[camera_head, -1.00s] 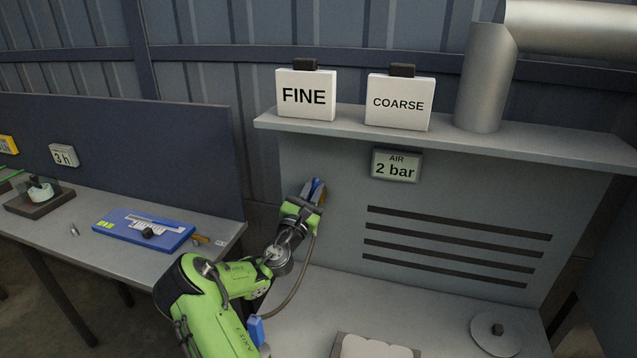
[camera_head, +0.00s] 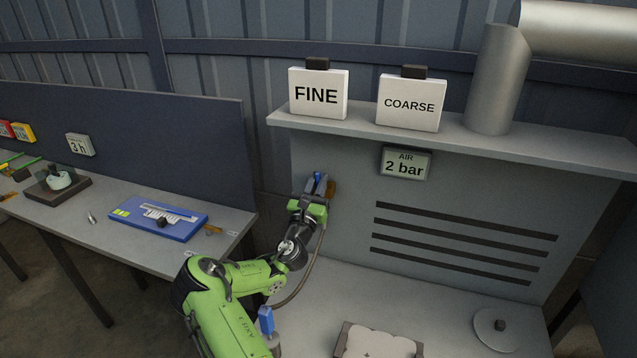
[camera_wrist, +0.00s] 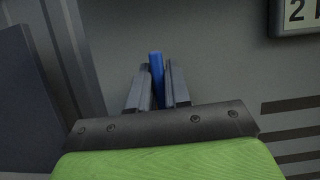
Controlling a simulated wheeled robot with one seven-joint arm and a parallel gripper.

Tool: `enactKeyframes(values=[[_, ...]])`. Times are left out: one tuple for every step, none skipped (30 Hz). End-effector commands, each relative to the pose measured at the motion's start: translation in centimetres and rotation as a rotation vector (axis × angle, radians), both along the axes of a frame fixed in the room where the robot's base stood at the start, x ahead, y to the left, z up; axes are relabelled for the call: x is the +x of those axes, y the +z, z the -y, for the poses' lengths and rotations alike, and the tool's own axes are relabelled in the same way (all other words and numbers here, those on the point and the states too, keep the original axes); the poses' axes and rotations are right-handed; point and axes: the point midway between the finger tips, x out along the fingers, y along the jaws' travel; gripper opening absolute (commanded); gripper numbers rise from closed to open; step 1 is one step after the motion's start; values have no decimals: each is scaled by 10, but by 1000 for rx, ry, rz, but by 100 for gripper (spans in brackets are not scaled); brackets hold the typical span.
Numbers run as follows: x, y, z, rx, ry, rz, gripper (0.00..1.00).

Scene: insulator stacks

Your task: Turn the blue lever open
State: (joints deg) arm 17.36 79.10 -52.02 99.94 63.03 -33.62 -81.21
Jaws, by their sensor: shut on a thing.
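The blue lever (camera_wrist: 156,68) stands upright between the two grey fingers of my gripper (camera_wrist: 159,88) in the wrist view. My gripper is shut on it. In the head view my gripper (camera_head: 319,186) is at the left part of the grey back panel, with a bit of the blue lever (camera_head: 318,177) showing between the fingers. A brownish fitting (camera_head: 331,188) shows just to the right of the fingers. The lever's pivot and lower part are hidden by my gripper.
A shelf (camera_head: 455,137) with FINE (camera_head: 317,94) and COARSE (camera_head: 409,104) boxes juts out above. A blue bottle-like object (camera_head: 266,320) stands beside my arm.

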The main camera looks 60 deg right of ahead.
Motion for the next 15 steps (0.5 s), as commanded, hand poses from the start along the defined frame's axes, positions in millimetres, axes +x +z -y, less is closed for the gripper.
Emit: enactKeyframes(values=[[0,-2,0,2,0,-4,0],[0,-2,0,2,0,-4,0],[0,-2,0,2,0,-4,0],[0,-2,0,2,0,-4,22],[0,-2,0,2,0,-4,26],[0,-2,0,2,0,-4,33],[0,-2,0,3,0,-3,37],[0,-1,0,2,0,-3,38],[0,-1,0,2,0,-3,38],[0,-1,0,2,0,-3,38],[0,-1,0,2,0,-1,38],[0,-1,0,1,0,-1,38],[0,-1,0,1,0,-1,38],[0,-1,0,1,0,-1,38],[0,0,0,1,0,-1,38]])
